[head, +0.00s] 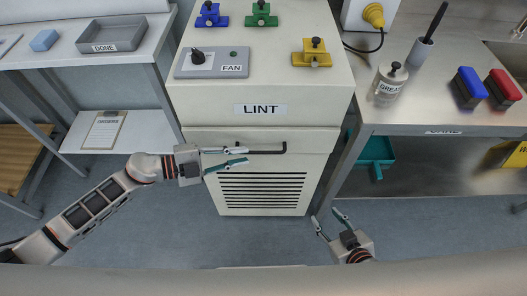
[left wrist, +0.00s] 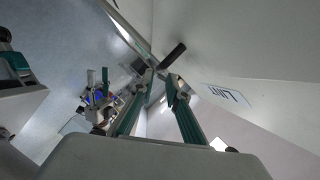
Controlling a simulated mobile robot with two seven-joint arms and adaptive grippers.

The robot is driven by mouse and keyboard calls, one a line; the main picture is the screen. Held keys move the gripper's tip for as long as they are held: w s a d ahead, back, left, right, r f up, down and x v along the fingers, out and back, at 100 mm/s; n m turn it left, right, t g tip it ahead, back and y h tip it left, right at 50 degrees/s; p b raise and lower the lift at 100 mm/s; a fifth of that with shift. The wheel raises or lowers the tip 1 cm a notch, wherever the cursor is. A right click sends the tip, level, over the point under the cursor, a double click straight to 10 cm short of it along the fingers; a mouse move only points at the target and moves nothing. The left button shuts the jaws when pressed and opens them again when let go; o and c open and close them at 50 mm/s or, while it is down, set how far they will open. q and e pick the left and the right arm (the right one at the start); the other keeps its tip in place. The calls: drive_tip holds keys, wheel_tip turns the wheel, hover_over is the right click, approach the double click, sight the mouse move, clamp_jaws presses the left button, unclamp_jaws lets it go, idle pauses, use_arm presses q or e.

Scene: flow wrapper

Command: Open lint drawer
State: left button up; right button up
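The lint drawer front (head: 312,140) is the cream panel under the LINT label (head: 260,110) on the cabinet; it looks closed. Its black bar handle (head: 270,151) runs across it, with a bend at the right end. My left gripper (head: 246,156) is open, its fingertips at the left end of the handle. In the left wrist view, the dark handle (left wrist: 174,54) shows just beyond and between the fingertips (left wrist: 160,80); I cannot tell whether they touch it. My right gripper (head: 329,222) is open and empty, low at the cabinet's right side.
A vented panel (head: 262,190) lies below the drawer. The FAN control box (head: 212,63) and coloured clamps stand on the cabinet top. The floor in front is clear.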

sight(263, 152)
use_arm(q)
drive_tip(key=x, duration=0.7)
drive_tip(key=shift+w+d+f, duration=0.1)
drive_tip(key=shift+d+f, duration=0.05)
drive_tip(key=shift+d, duration=0.2)
clamp_jaws()
